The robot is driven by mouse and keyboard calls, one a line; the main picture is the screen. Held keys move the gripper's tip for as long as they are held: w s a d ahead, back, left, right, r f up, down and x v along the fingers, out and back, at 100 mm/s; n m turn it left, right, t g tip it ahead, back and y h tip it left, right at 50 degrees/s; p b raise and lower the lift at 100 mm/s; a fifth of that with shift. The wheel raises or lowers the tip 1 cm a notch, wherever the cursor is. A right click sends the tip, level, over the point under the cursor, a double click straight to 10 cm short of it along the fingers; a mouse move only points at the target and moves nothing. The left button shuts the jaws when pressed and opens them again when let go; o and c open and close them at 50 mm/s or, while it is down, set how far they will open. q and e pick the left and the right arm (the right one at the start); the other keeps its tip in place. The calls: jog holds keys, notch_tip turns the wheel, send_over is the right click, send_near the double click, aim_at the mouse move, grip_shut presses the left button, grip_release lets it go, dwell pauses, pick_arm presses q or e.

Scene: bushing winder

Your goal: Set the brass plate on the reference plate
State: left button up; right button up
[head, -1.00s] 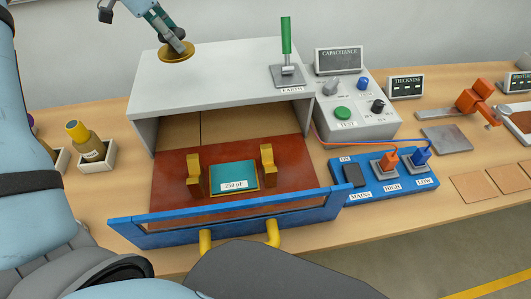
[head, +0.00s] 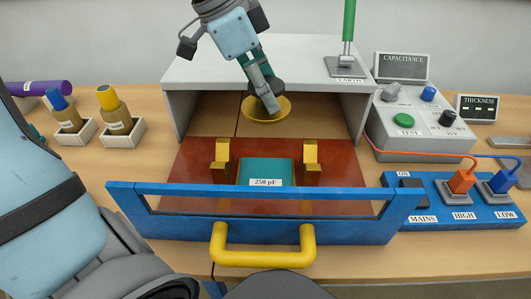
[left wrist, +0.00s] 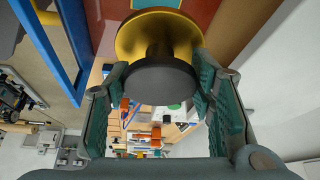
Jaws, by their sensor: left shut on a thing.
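The brass plate (head: 282,116) is a round gold disc with a dark knob on top. It hangs in front of the grey housing's opening in the head view. My left gripper (head: 265,95) is shut on its knob; the disc (left wrist: 130,38) and the black knob (left wrist: 158,82) show between the fingers in the left wrist view. A teal block labelled 250 pF (head: 265,170), seemingly the reference plate, lies on the red board (head: 200,165) between two brass posts (head: 221,158). The brass plate is apart from it, above and behind it in the picture. My right gripper is not in view.
The grey housing (head: 250,65) has a green-handled EARTH lever (head: 348,25) on top. A blue frame (head: 150,225) with a yellow handle (head: 262,258) stands in front of the board. A test box (head: 415,130) and a blue switch panel (head: 430,215) stand at right.

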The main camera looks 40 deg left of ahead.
pick_arm(q)
notch_tip(320, 180, down, 16)
jog(key=b, duration=0.4)
jog(key=shift+w+f+b, duration=0.1)
jog(key=shift+f+b, duration=0.05)
jog(key=shift+b, duration=0.2)
jog(key=shift+f, duration=0.4)
jog(key=shift+w, duration=0.1)
jog(key=shift+f+b, duration=0.15)
jog(key=shift+b, duration=0.2)
jog(key=o, duration=1.5)
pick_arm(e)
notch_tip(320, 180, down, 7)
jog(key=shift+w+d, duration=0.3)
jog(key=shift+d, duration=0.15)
pick_arm(q)
jog(key=shift+o, duration=0.2)
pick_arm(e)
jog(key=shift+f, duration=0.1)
